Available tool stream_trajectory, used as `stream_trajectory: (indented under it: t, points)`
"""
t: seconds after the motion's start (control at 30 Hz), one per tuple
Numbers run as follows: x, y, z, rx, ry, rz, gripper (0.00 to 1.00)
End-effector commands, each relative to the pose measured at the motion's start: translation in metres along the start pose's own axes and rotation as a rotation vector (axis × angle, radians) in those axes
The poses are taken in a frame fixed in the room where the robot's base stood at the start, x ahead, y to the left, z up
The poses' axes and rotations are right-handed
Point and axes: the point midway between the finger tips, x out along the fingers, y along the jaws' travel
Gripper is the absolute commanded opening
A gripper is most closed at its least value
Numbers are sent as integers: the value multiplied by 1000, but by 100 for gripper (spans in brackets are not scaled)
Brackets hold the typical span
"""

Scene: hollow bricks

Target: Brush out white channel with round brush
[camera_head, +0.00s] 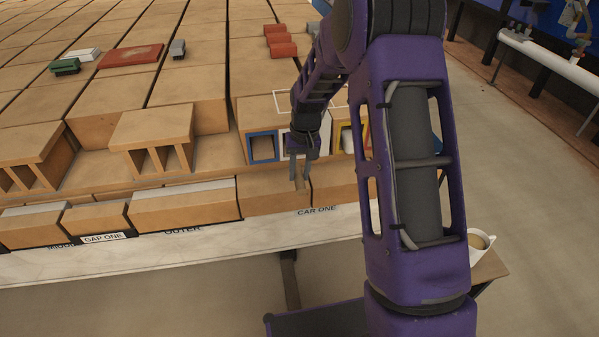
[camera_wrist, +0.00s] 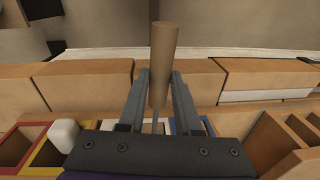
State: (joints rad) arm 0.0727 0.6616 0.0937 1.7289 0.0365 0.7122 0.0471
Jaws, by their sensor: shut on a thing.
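My gripper (camera_head: 299,183) is shut on the round brush. In the wrist view, the brush's tan handle (camera_wrist: 163,55) stands between the two fingers, and a thin grey shaft runs from it toward the brick. The brush's head is hidden behind the gripper body, so I cannot tell whether it is inside a channel. The hollow brick (camera_head: 245,115) has coloured frames around its front openings. The white channel (camera_head: 286,142) lies between the blue one and the yellow one, largely covered by my gripper.
The blue channel (camera_head: 262,148) looks open. A white lump (camera_wrist: 65,134) sits in the yellow channel. Bricks line the table edge below, above a "CAR ONE" label (camera_head: 317,211). Other hollow bricks (camera_head: 155,135) stand to the left. A white cup (camera_head: 480,243) stands at the lower right.

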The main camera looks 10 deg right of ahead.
Motion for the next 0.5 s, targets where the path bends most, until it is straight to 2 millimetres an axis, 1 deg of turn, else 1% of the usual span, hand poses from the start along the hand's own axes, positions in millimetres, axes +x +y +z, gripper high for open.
stream_trajectory:
  t: [0.17,0.5]
  points:
    - [-1,0,7,0,0,0,0]
    - [-2,2,32,1,1,0,0]
